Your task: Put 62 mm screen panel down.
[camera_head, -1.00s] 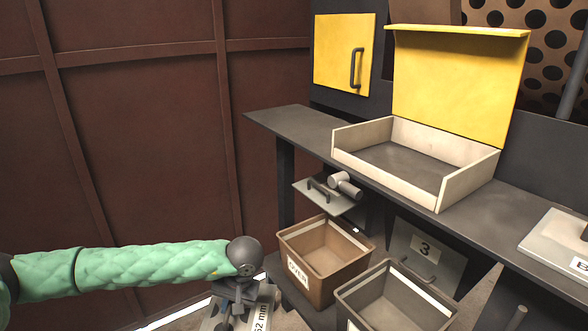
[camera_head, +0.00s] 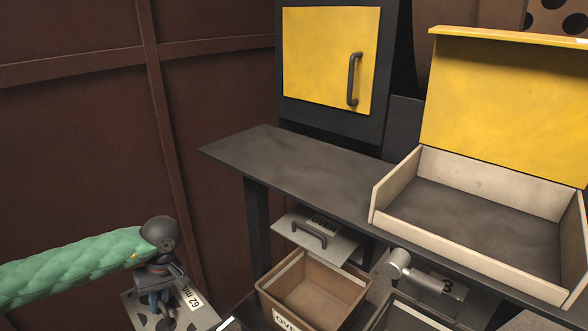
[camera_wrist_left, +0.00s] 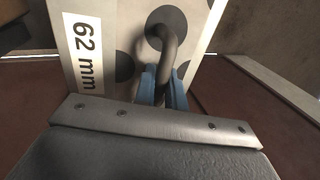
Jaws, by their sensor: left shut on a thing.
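The 62 mm screen panel (camera_head: 137,308) is a grey plate with large dark round holes and a white "62 mm" label, low at the left in the head view. In the left wrist view the panel (camera_wrist_left: 110,20) fills the upper middle, with a dark curved handle (camera_wrist_left: 168,42). My left gripper (camera_head: 158,300) is shut on that handle; its blue fingers (camera_wrist_left: 163,88) sit on either side of it. The panel is left of the bench and apart from it. Its lower part is cut off by the head view's edge. My right gripper is not in view.
A dark bench (camera_head: 290,165) has bare room on its left end. A cream open-topped tray (camera_head: 470,250) with a yellow raised lid stands on its right. Below are an "OVER" bin (camera_head: 318,290), a handled plate (camera_head: 325,245) and a grey hammer-like object (camera_head: 415,272). A brown wall (camera_head: 75,130) stands behind.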

